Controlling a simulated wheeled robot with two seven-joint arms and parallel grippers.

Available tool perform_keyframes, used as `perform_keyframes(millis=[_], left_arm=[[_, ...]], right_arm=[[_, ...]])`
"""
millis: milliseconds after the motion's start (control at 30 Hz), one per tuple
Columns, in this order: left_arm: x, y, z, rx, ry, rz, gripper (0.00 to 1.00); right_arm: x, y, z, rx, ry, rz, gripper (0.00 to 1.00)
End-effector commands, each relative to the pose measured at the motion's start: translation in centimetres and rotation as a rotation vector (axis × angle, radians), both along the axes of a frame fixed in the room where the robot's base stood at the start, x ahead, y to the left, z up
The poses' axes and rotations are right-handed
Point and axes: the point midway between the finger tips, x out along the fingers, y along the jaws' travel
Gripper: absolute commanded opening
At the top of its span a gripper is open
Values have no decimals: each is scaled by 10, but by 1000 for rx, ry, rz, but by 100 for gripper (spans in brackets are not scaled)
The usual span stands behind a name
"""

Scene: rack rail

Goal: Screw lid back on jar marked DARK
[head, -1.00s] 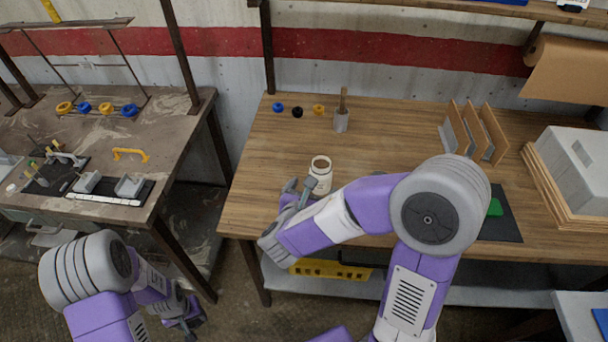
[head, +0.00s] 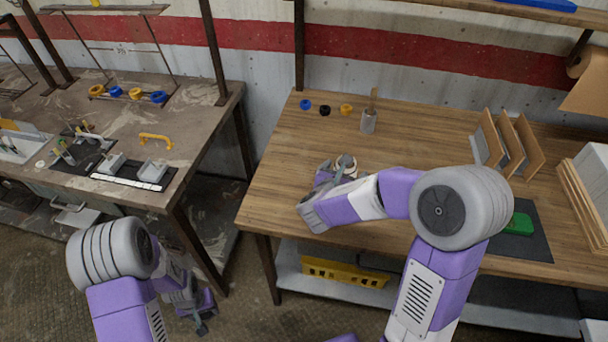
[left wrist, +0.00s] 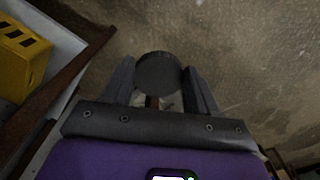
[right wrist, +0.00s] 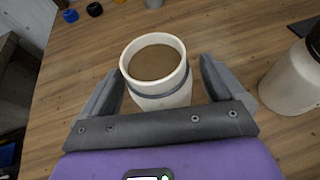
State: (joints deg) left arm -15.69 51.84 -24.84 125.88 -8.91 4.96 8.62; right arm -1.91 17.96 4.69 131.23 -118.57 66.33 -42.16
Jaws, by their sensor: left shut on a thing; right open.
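An open white jar (right wrist: 165,92) with brown contents and a grey band stands upright on the wooden bench; in the head view the jar (head: 345,161) is partly hidden by my right gripper (head: 335,174). In the right wrist view my right gripper (right wrist: 158,85) is open, its fingers on either side of the jar. My left gripper (left wrist: 157,85), low over the floor in the head view (head: 203,318), is shut on a dark round lid (left wrist: 158,73). A second whitish jar with a dark top (right wrist: 295,80) stands to the right. No DARK marking is readable.
On the wooden bench (head: 285,170) stand a grey cup with a stick (head: 368,120), small coloured rings (head: 325,110), upright dividers (head: 508,142) and a green item on a dark mat (head: 518,224). A yellow crate (head: 345,272) sits below. A grey workbench is at left.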

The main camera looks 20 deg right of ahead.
Motion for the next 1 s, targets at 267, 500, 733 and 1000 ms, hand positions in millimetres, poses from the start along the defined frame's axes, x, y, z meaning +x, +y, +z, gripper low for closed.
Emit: perform_keyframes(millis=[267,500,733,1000], left_arm=[[0,0,-5,0,0,0,31],[0,0,-5,0,0,0,31],[0,0,-5,0,0,0,31],[0,0,-5,0,0,0,31]], right_arm=[[14,-14,-8,0,0,0,95],[14,-13,-8,0,0,0,95],[13,-13,-8,0,0,0,65],[14,-13,-7,0,-2,1,28]])
